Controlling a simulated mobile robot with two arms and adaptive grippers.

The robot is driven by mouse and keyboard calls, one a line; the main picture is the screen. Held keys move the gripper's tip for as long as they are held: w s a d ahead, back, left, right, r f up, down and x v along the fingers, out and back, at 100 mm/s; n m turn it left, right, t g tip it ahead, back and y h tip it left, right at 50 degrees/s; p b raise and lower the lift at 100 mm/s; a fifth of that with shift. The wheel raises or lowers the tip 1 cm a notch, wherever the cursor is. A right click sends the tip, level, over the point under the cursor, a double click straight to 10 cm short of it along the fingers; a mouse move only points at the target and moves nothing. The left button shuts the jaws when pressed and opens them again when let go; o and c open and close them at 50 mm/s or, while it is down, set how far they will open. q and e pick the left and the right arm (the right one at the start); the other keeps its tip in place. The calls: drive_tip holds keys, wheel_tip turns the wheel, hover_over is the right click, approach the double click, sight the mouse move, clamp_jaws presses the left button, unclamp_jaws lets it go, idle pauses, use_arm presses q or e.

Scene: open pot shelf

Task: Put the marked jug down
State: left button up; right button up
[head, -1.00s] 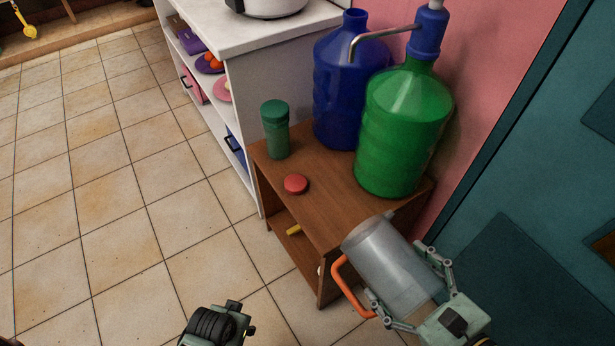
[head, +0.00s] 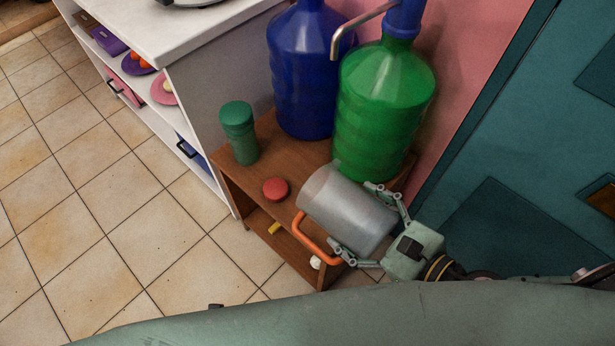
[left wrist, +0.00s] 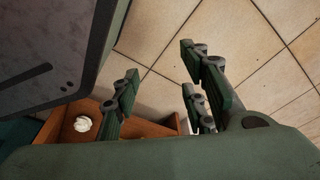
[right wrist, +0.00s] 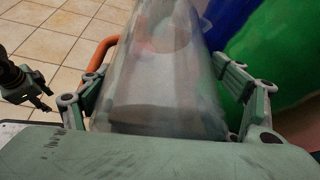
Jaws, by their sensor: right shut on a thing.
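The clear grey jug (head: 345,208) with an orange handle (head: 312,243) is tilted in the head view, over the front right part of the wooden stand (head: 300,157). My right gripper (head: 351,214) is shut around its body. The jug also fills the middle of the right wrist view (right wrist: 155,85), handle on the left. No mark on it is clear to me. I cannot tell whether it touches the stand. My left gripper (left wrist: 160,80) is open and empty in the left wrist view, above the floor near the stand.
A white shelf unit (head: 170,28) stands left, a teal door (head: 510,190) right.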

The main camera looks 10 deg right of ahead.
drive_tip(key=w+f, duration=0.2)
drive_tip(key=w, duration=0.1)
drive_tip(key=w+f+b, duration=0.1)
drive_tip(key=w+f, duration=0.1)
drive_tip(key=w, duration=0.2)
drive_tip(key=w+f, duration=0.2)
drive_tip(key=w, duration=0.2)
drive_tip(key=shift+f, duration=0.35)
drive_tip(key=shift+w+f, duration=0.15)
drive_tip(key=shift+f, duration=0.1)
wheel_tip(320, 180, down, 3)
drive_tip(key=shift+f+b, duration=0.1)
drive_tip(key=shift+b, duration=1)
use_arm(q)
drive_tip(key=w+r, duration=0.5)
drive_tip(key=r, duration=0.5)
drive_tip(key=shift+d+t, duration=0.4)
use_arm(e)
drive_tip(key=shift+f, duration=0.15)
use_arm(q)
drive_tip(key=shift+r, duration=0.15)
use_arm(e)
drive_tip(key=shift+f, duration=0.15)
use_arm(q)
drive_tip(key=shift+r, duration=0.1)
use_arm(e)
drive_tip(key=o, duration=1.3)
